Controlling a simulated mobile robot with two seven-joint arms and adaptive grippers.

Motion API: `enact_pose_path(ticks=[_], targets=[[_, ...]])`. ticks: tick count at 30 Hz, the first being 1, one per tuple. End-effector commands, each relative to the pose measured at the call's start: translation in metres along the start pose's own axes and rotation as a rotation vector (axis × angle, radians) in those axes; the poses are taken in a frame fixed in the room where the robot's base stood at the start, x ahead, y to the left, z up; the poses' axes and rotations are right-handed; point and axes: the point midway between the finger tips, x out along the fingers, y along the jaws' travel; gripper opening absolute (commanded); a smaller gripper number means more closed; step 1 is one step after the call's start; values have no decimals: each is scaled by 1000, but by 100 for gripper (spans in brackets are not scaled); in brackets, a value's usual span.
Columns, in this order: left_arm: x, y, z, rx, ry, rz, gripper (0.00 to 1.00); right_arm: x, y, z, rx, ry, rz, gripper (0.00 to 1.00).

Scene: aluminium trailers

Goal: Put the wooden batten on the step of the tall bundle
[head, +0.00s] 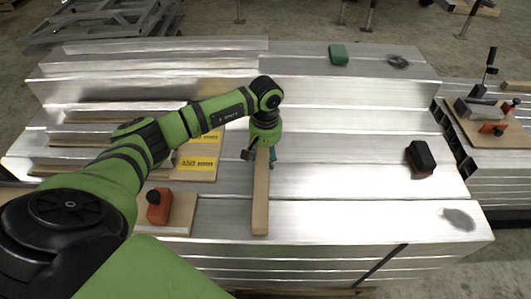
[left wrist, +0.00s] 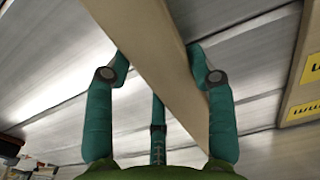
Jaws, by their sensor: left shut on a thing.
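The wooden batten (head: 261,205) is a long pale bar, pointing toward the front edge of the large aluminium bundle (head: 330,216). My left gripper (head: 262,156) is shut on it near its far end. In the left wrist view the batten (left wrist: 150,50) runs at a slant between the teal fingers (left wrist: 160,68). I cannot tell whether the batten touches the metal below it. The bundle's top is stepped, with a higher level (head: 340,62) at the back. My right gripper is out of view.
Boards with yellow 450 mm labels (head: 197,163) lie left of the batten. A lower bundle with a clamp board (head: 482,120) stands at right. Bare metal lies right of the batten.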

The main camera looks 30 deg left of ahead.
Motion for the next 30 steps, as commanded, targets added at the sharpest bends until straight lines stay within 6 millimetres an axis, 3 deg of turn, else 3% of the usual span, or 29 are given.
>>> enact_pose_path(ticks=[6,7,8,22,30], targets=[[2,0,-1,0,2,1,6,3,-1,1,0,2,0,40],[2,0,0,0,0,-1,67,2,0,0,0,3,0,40],[2,0,0,0,0,-1,79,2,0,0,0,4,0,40],[-2,0,0,0,-1,-1,79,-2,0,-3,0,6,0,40],[-55,0,-1,2,6,1,79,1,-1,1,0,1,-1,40]])
